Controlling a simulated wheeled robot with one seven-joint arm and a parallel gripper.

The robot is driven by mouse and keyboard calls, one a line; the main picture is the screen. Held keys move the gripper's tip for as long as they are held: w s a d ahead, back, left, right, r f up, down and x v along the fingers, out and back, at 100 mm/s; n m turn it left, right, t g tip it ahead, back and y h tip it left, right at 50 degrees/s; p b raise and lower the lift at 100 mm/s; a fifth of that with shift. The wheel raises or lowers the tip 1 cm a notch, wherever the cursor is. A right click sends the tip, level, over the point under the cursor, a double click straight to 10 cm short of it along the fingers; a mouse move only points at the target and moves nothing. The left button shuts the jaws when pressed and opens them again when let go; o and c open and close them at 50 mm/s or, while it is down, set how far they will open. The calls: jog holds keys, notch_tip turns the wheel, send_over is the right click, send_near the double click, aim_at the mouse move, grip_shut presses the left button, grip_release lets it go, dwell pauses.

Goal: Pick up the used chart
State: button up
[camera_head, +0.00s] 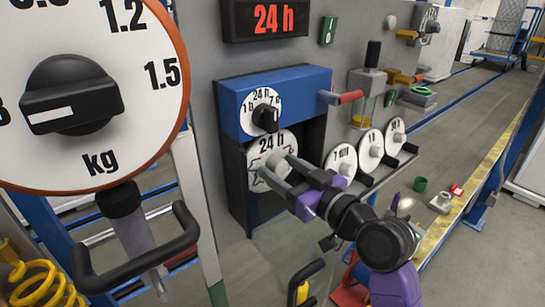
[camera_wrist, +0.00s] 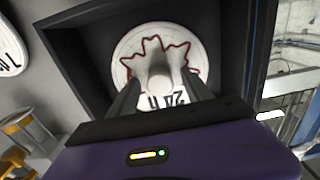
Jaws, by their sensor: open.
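The used chart (camera_head: 262,143) is a white disc marked "24 h" with a jagged red trace. It sits upright inside the black recess (camera_head: 236,175) under the blue recorder box (camera_head: 225,95). In the wrist view the chart (camera_wrist: 138,45) appears upside down, with a pale round hub (camera_wrist: 160,80) standing out from its middle. My gripper (camera_head: 276,170) is at the chart's front. In the wrist view my gripper (camera_wrist: 160,90) has its two fingers apart, one on each side of the hub. I cannot tell whether they touch it. The fingers hide the chart's lower part in the head view.
Several white discs with pegs, such as one marked "7 d" (camera_head: 341,160), hang on the panel to the right, close to my arm. A red-ended handle (camera_head: 345,97) sticks out beside the blue box. A large kg dial (camera_head: 90,165) fills the left.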

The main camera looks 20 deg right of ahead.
jog(key=shift+w, duration=0.15)
grip_shut()
jog(key=shift+b, duration=0.55)
jog(key=v, duration=1.8)
jog(key=shift+r+p, duration=0.15)
jog(key=shift+p, duration=0.3)
